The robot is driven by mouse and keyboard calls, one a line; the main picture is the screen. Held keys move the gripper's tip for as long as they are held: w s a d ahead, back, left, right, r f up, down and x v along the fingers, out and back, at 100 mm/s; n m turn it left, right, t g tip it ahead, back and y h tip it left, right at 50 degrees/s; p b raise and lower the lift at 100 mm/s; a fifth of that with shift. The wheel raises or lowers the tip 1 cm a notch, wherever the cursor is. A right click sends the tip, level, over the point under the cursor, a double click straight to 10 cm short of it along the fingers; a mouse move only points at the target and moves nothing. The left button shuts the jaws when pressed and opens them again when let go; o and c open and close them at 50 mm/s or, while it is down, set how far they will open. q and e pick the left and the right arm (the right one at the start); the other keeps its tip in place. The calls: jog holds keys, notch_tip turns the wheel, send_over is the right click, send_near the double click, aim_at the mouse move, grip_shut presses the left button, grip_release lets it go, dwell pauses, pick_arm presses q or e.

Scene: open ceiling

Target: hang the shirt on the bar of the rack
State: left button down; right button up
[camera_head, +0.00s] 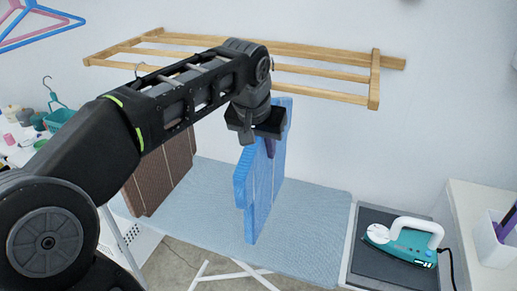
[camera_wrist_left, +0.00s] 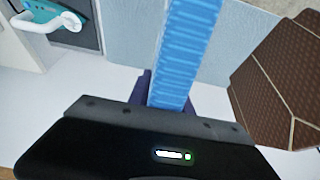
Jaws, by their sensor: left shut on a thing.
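A blue shirt (camera_head: 254,196) hangs upright, seen nearly edge-on, above the ironing board in the head view. My left gripper (camera_head: 262,140) is shut at the shirt's upper part, below the rack. In the left wrist view the blue shirt (camera_wrist_left: 186,55) runs up from between the purple fingers of the gripper (camera_wrist_left: 170,95). The wooden rack (camera_head: 375,80) is fixed on the wall, with several long bars, above and behind my gripper. My arm hides part of the rack and the shirt's hook. My right gripper is in neither view.
A brown patterned garment (camera_head: 160,180) hangs left of the blue shirt; it also shows in the left wrist view (camera_wrist_left: 285,80). The ironing board (camera_head: 310,225) is below. A teal iron (camera_head: 408,245) rests at the right. Pink and blue hangers (camera_head: 40,25) are at upper left.

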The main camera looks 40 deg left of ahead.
pick_arm(q)
jog(key=shift+b+x, duration=0.75)
jog(key=shift+x, duration=0.05)
jog(key=shift+f+b, duration=1)
jog(key=shift+f, duration=0.25)
jog(key=c, duration=1.1)
grip_release()
jog(key=shift+s, duration=0.1)
jog(key=v, duration=0.8)
jog(key=shift+f, duration=0.1)
